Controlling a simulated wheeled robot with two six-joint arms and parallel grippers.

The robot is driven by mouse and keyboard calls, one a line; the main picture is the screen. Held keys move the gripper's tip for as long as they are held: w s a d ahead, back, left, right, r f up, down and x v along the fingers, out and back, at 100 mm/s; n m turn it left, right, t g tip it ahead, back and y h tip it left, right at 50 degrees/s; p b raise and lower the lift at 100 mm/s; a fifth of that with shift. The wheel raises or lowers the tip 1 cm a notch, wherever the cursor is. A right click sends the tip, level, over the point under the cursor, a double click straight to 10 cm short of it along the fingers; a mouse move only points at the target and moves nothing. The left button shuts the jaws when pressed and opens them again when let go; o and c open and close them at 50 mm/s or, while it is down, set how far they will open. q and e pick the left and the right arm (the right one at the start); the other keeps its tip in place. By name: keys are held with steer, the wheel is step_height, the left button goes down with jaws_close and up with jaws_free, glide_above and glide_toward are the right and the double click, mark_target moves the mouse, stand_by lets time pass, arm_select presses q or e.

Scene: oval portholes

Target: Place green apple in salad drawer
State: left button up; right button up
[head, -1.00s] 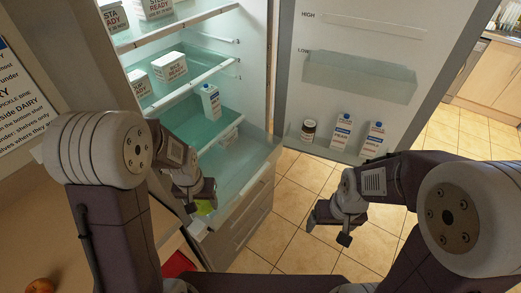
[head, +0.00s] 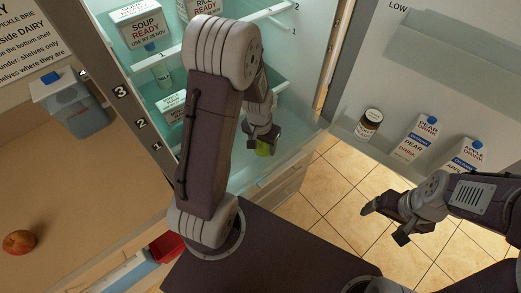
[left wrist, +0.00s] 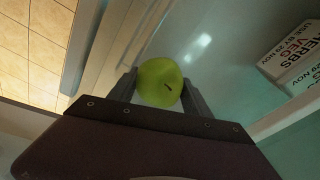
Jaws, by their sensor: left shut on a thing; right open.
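The green apple (head: 263,149) is held in my left gripper (head: 262,140), at the open fridge's lower front. In the left wrist view the apple (left wrist: 160,82) sits between the two fingers, with a pale glossy surface behind it. The salad drawer (head: 288,172) seems to be the clear, pale-green bin low in the fridge; my left arm hides much of it. I cannot tell whether the apple is inside its rim or above it. My right gripper (head: 385,224) is open and empty, over the tiled floor in front of the fridge door.
The open door (head: 375,85) carries a jar (head: 369,123) and two drink cartons (head: 417,138). Cartons (head: 137,24) stand on the shelves above. A box (left wrist: 297,52) lies near the apple in the left wrist view.

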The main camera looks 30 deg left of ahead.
mark_target(263, 158)
arm_select(q)
steer(key=shift+w+f, duration=0.1)
steer(key=shift+f, duration=0.3)
steer(key=f, duration=0.3)
steer(key=shift+s+f+b, duration=0.1)
steer(key=shift+s+b, duration=0.15)
steer(key=shift+b, duration=0.15)
steer(key=shift+f, duration=0.35)
steer(key=shift+w, duration=0.2)
steer(key=shift+s+f, duration=0.1)
steer(key=shift+f, duration=0.1)
steer(key=o, duration=1.3)
steer(key=shift+o, duration=1)
